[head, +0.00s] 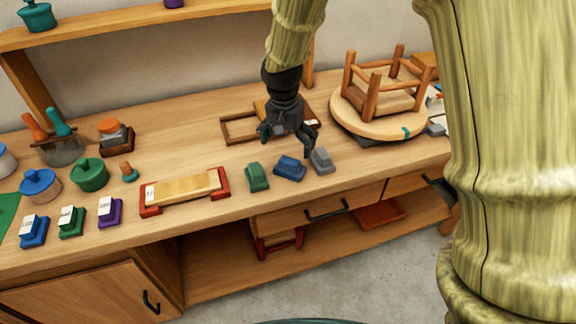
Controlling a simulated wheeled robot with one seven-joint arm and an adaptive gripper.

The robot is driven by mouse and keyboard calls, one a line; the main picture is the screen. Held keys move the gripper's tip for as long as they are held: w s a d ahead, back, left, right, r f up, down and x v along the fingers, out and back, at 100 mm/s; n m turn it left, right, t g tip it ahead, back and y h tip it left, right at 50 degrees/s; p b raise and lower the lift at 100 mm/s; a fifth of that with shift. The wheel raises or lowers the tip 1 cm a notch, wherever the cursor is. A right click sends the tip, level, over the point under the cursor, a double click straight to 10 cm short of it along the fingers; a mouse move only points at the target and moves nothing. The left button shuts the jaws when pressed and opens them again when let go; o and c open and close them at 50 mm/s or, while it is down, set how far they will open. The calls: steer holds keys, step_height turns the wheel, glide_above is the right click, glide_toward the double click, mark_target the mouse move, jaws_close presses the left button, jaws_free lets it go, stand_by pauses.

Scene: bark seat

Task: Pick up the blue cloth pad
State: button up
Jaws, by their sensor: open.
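A blue cloth pad (290,168) lies on the wooden bench near its front edge, between a green pad (257,177) and a grey pad (321,161). My gripper (288,141) is open, pointing down, with its fingers spread above and behind the blue pad in the head view. Nothing shows between the fingers. I cannot tell the exact height of the fingers above the bench.
An upturned stool (382,90) on a round board stands to the right. A red-ended wooden block (186,190) lies left of the pads. Labelled blue, green and purple blocks, with lidded pots, stand farther left.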

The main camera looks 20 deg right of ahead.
mark_target(289, 161)
steer(key=shift+d+f, duration=0.25)
steer(key=shift+f, duration=0.65)
steer(key=shift+s+f+p, duration=0.15)
steer(key=shift+f+p, duration=0.2)
steer(key=shift+f, duration=0.45)
step_height(289, 161, down, 3)
steer(key=shift+s+a+r+p, duration=0.1)
steer(key=shift+p, duration=0.25)
steer(key=shift+f, duration=0.7)
steer(key=c, duration=1.2)
steer(key=shift+r, duration=0.1)
steer(key=shift+r+b, duration=0.75)
steer(key=shift+r, duration=4.2)
